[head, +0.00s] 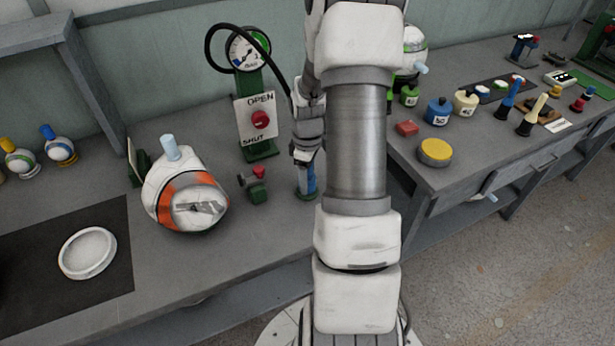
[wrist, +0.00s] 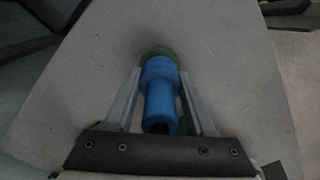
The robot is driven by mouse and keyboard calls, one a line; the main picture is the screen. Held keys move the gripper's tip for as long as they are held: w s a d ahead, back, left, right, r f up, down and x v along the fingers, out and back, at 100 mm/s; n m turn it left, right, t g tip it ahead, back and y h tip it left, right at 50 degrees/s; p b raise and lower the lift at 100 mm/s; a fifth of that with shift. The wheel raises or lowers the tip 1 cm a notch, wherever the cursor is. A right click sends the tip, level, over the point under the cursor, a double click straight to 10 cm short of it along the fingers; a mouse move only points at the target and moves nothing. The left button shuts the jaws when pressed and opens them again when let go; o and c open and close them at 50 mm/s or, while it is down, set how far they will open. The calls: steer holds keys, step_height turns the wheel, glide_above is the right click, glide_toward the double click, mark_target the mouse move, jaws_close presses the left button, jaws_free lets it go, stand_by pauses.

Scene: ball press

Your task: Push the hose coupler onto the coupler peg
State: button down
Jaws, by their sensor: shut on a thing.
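My gripper (wrist: 160,78) is shut on the blue hose coupler (wrist: 160,100), with one finger on each side of it. Just beyond the coupler's far end, in the wrist view, a green round piece (wrist: 158,51) shows, likely the base of the coupler peg. The coupler lines up with it, but I cannot tell how far it sits on the peg. In the head view the blue coupler (head: 310,178) shows low over the bench below my gripper (head: 305,160), partly hidden by my arm. The peg itself is hidden.
A gauge stand (head: 249,50) with a black hose and an OPEN/SHUT panel (head: 256,120) stands left of my gripper. A small green valve with a red knob (head: 256,184) and a white-orange ball vessel (head: 186,192) are further left. Bench edge is close in front.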

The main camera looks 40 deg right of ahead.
steer(key=shift+f, duration=0.2)
steer(key=shift+c, duration=0.8)
jaws_free()
steer(key=shift+r, duration=0.15)
step_height(320, 180, up, 17)
steer(key=p, duration=0.2)
steer(key=shift+r, duration=0.1)
